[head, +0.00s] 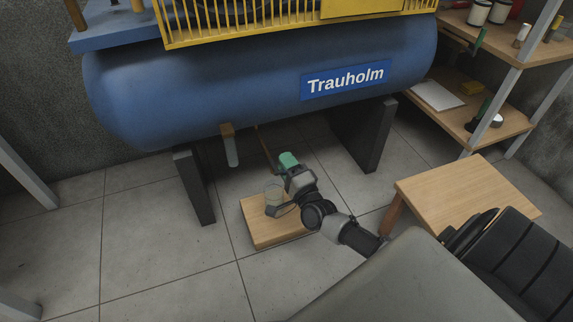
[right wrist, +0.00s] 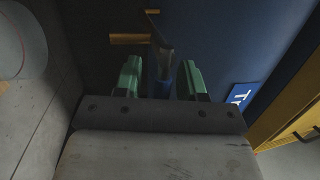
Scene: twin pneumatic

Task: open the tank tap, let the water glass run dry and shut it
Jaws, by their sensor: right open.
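The blue tank (head: 240,85) marked Trauholm stands on dark legs. A small clear tube (head: 232,152), apparently the water glass, hangs under it from a brass fitting; its level is too small to read. A thin brass pipe (head: 266,148) runs down from the tank to my right gripper (head: 289,161). No grasp shows. The gripper hides the tap in the head view. My left gripper is out of view.
A dark tank leg (head: 370,138) rises behind to the right. A low wooden table (head: 465,190) and shelves (head: 505,125) are at the right. The floor at left is clear.

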